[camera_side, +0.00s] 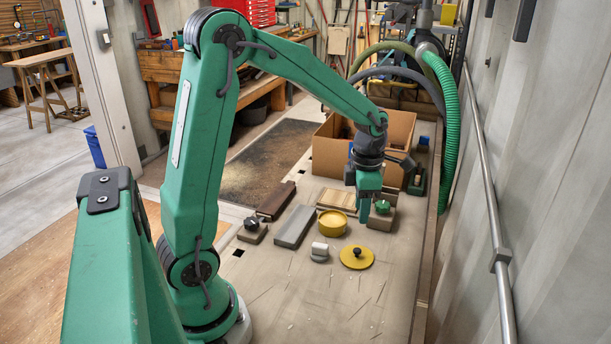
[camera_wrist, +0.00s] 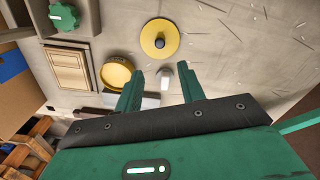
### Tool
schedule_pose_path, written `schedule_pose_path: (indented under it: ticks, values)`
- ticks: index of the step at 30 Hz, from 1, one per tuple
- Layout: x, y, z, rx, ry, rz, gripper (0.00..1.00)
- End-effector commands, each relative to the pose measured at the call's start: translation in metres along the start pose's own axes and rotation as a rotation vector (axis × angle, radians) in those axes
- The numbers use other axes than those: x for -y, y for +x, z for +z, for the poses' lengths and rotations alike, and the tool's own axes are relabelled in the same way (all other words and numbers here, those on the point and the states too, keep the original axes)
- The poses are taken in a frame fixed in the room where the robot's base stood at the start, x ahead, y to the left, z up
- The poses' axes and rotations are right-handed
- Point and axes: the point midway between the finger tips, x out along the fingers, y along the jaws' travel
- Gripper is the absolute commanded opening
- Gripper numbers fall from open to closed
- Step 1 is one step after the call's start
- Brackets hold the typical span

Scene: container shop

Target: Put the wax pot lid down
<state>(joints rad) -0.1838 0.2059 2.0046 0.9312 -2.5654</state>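The wax pot lid, a yellow disc with a black knob (camera_side: 357,262), lies flat on the bench to the right of the pot. It shows at the top middle in the wrist view (camera_wrist: 154,48). The round yellow wax pot (camera_side: 332,228) stands beside it, apart from it; the wrist view shows it left of my fingers (camera_wrist: 117,80). My gripper (camera_side: 364,217) hangs above the bench, behind the pot and lid in the side view. In the wrist view its two green fingers (camera_wrist: 160,75) are spread, with nothing held between them.
A block with a green knob (camera_side: 382,207) stands close to my gripper. A wooden panel (camera_side: 338,199), a grey slab (camera_side: 295,227), a small white-topped piece (camera_side: 320,248) and a black-knobbed block (camera_side: 252,231) lie around. A cardboard box (camera_side: 328,152) stands behind. The front bench is clear.

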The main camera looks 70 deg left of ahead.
Motion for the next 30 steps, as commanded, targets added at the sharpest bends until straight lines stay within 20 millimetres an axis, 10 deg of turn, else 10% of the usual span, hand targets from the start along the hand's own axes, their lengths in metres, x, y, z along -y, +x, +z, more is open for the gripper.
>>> schedule_pose_path:
  ticks: [17,30]
  values:
    - [0.004,-0.006,-0.002,0.011,0.069,0.008,0.39]
    - [0.034,-0.05,-0.022,0.082,0.666,0.096,0.39]
